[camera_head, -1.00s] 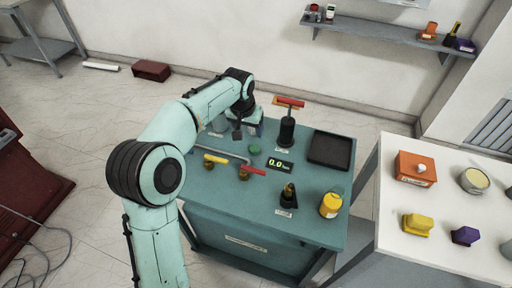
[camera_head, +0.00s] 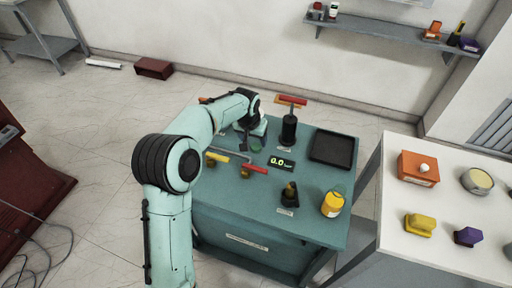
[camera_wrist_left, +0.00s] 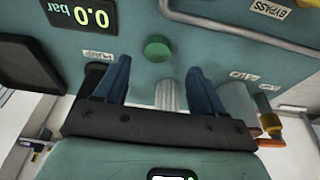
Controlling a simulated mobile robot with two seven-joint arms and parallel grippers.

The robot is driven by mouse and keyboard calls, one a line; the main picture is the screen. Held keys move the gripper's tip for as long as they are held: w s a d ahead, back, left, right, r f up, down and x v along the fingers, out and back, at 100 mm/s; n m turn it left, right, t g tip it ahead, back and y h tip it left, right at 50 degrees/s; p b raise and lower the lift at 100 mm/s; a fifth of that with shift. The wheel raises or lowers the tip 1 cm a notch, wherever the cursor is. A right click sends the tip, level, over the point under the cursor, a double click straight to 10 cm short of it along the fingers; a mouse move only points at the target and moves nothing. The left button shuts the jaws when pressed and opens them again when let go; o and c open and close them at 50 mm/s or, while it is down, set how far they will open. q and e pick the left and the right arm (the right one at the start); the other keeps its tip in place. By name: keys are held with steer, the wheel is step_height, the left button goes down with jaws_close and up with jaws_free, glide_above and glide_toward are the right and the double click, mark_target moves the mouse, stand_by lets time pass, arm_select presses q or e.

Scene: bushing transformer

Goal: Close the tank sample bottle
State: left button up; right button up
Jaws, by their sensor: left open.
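A round green cap-like piece (camera_head: 256,148) lies on the teal bench top (camera_head: 300,228). In the left wrist view the green piece (camera_wrist_left: 158,48) shows between and just beyond my left fingertips. A pale ribbed cylinder (camera_wrist_left: 168,95) stands between the fingers, partly hidden by the gripper body; I cannot tell whether it is the sample bottle. My left gripper (camera_wrist_left: 158,72) is open, its two blue fingers apart and empty. In the head view my left gripper (camera_head: 251,132) is over the back left of the bench, largely hidden by its wrist. My right gripper is out of view.
A pressure display (camera_head: 282,162), yellow (camera_head: 218,157) and red (camera_head: 255,169) valve handles and a black hand pump (camera_head: 289,130) surround the green piece. A black tray (camera_head: 332,149), a yellow bottle (camera_head: 332,204) and a dark fitting (camera_head: 289,194) stand further right. The front left bench top is clear.

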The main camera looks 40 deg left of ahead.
mark_target(256, 146)
arm_select(q)
steer(key=x, duration=0.5)
steer(key=shift+d+f, duration=0.1)
steer(key=shift+d, duration=0.05)
steer(key=c, duration=1.1)
